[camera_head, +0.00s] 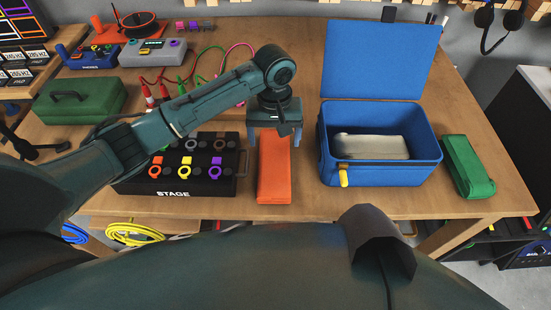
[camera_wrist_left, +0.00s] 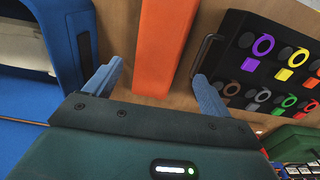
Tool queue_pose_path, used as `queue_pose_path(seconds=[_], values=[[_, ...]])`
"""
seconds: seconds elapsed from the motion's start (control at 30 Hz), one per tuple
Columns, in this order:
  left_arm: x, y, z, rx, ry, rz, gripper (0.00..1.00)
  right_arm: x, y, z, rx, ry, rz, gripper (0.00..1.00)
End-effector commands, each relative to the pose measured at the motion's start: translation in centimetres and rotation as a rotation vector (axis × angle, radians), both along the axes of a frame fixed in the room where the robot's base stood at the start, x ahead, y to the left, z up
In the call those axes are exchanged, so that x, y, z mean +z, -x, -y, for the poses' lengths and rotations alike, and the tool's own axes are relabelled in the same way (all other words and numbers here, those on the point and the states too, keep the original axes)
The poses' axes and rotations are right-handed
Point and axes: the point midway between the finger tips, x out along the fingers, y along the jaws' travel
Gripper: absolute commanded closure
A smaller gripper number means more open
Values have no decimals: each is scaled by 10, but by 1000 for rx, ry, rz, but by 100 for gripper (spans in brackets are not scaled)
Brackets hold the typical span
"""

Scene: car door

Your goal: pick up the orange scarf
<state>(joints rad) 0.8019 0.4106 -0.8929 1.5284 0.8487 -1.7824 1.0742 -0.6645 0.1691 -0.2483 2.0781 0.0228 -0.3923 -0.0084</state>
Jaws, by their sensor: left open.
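The orange scarf (camera_head: 273,176) lies folded into a long block on the wooden table, between the black stage box and the blue case. My left gripper (camera_head: 274,139) is above its far end, pointing down, with its two blue fingers apart on either side of it in the head view. In the left wrist view the scarf (camera_wrist_left: 165,45) runs up from between the open fingers (camera_wrist_left: 150,85), and nothing is held. My right gripper is not in view.
The open blue case (camera_head: 381,177) with a grey item inside stands right of the scarf. A green folded cloth (camera_head: 467,167) lies beyond it. The black stage box (camera_head: 180,182) with colored rings is close on the left. Cables (camera_head: 190,85) lie behind.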

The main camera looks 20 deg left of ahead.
Motion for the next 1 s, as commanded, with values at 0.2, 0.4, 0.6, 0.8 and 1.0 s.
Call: queue_pose_path(seconds=[0.2, 0.4, 0.6, 0.8, 1.0], values=[[-36, 0, 0, -1, 0, -1, 17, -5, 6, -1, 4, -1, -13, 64], [-49, 0, -1, -1, 0, 0, 17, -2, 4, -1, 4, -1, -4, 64], [-79, -1, -2, -2, 0, 0, 17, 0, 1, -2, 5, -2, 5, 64], [-94, -2, -2, -3, 1, 2, 17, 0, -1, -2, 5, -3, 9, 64], [-94, -2, -2, -3, 1, 2, 18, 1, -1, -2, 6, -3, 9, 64]])
